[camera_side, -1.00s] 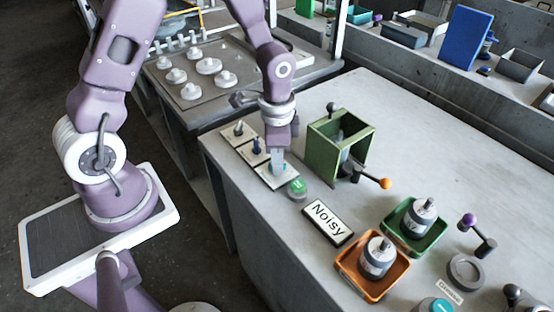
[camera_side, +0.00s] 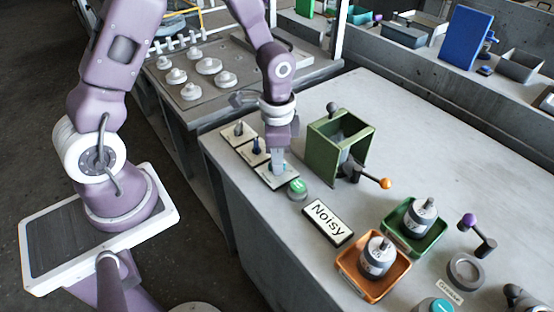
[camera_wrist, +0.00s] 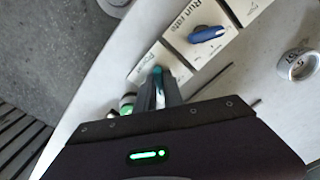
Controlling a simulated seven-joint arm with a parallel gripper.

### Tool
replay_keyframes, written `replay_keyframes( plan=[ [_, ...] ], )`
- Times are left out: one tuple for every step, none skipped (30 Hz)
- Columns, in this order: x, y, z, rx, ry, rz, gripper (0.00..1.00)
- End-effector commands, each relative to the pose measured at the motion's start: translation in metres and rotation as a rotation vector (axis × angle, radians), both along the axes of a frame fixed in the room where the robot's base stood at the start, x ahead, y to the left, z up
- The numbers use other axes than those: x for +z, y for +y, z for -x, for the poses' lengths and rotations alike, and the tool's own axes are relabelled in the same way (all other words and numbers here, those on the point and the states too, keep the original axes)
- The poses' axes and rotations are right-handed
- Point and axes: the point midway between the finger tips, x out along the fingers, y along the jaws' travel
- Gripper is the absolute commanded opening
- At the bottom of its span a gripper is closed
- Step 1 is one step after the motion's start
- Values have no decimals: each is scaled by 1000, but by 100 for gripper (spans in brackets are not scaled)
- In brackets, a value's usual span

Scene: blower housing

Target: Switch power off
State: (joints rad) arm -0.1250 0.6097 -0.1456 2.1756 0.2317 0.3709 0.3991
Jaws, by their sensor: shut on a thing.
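The power switch plate (camera_side: 268,180) is the pale plate nearest the green button, at the left edge of the bench. In the wrist view, the white plate (camera_wrist: 147,66) reads "Power" in part. My gripper (camera_side: 277,168) points down over this plate. In the wrist view, my gripper (camera_wrist: 165,78) is shut on the switch's teal lever (camera_wrist: 181,71), at the plate's near side. The fingers hide most of the lever, so I cannot tell its exact position.
Two more knob plates adjoin it, one with a blue knob (camera_wrist: 207,34) marked "Run rate". A green button (camera_side: 297,187) and a "Noisy" sign (camera_side: 328,222) lie close by. A green open housing (camera_side: 363,158) with an orange-tipped handle stands to the right.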

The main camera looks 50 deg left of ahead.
Motion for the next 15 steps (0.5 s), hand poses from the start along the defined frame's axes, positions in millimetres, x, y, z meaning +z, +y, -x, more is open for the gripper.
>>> replay_keyframes(
  plan=[
    [1,-1,-1,32,-3,1,0],
    [1,0,-1,92,-3,-1,0],
    [1,-1,0,195,-1,0,0],
    [1,-1,0,269,-1,0,0],
    [1,-1,0,332,-1,-1,0],
    [1,-1,0,390,-2,0,0],
    [1,-1,-1,414,-3,1,0],
    [1,-1,-1,424,-3,1,0],
    [1,-1,-1,424,-3,1,0],
    [1,-1,-1,423,-3,1,0],
    [1,-1,-1,423,-3,1,0],
    [1,-1,-1,422,-3,1,0],
    [1,-1,-1,433,-3,1,0],
    [1,-1,-1,472,-3,0,0],
    [1,-1,0,569,-2,0,0]
  ],
)
